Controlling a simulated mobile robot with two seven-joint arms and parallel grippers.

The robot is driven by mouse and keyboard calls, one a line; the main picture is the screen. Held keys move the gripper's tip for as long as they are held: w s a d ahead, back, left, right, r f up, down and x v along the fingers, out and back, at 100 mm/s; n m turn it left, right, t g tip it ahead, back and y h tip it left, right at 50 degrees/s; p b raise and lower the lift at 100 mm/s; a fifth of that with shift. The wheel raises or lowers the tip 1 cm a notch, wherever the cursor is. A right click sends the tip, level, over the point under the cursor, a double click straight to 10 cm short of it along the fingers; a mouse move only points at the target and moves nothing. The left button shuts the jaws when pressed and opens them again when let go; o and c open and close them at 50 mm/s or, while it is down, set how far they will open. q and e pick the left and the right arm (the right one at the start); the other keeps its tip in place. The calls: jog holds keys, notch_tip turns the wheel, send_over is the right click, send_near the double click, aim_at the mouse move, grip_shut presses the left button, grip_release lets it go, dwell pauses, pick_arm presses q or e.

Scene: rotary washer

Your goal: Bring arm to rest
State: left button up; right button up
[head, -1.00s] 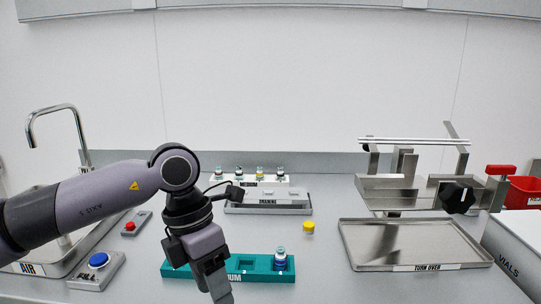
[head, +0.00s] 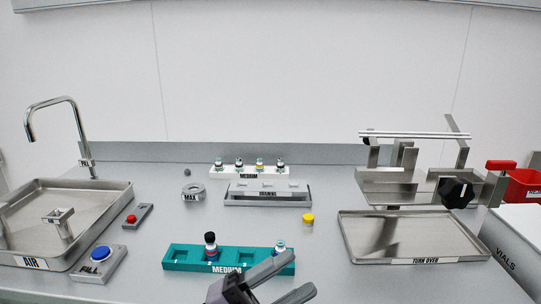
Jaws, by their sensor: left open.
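My left gripper (head: 298,273) is at the bottom edge of the head view, right of centre. Its two fingers are spread apart with nothing between them. The upper finger overlaps the front right of the teal rack (head: 187,265) marked MEDIUM in the picture; I cannot tell if they touch. The rack holds a black-capped vial (head: 211,247) left of its middle and a light-capped vial (head: 280,248) at its right end, partly hidden behind the finger. The rest of the left arm is out of view below. My right gripper does not show.
A sink (head: 105,192) with a tap stands left, with a blue FILL button (head: 99,254) beside it. A white rack (head: 217,173) with several vials stands behind a grey rack (head: 233,198). A yellow cap (head: 308,218), TURN OVER tray (head: 365,258) and rotary stand (head: 378,188) are right.

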pick_arm(q)
jog(key=w+a+f+n+t+y, duration=0.1)
jog(key=a+f+n+t+y, duration=0.45)
jog(key=f+n+y, duration=0.35)
jog(key=w+a+f+n+t+y, duration=0.1)
jog(key=a+f+n+t+y, duration=0.3)
jog(key=a+f+n+y, duration=0.45)
jog(key=s+a+f+n+g+y, duration=0.1)
jog(key=s+a+f+n+g, duration=0.2)
jog(key=s+f, duration=0.4)
jog(key=s+a+f+n+g+y+p, duration=0.1)
jog(key=s+a+f+n+g, duration=0.2)
jog(key=s+f, duration=0.4)
jog(key=a+n, duration=0.1)
jog(key=a, duration=0.1)
jog(key=shift+a+f+n+y, duration=0.3)
jog(key=shift+f+n+y, duration=0.05)
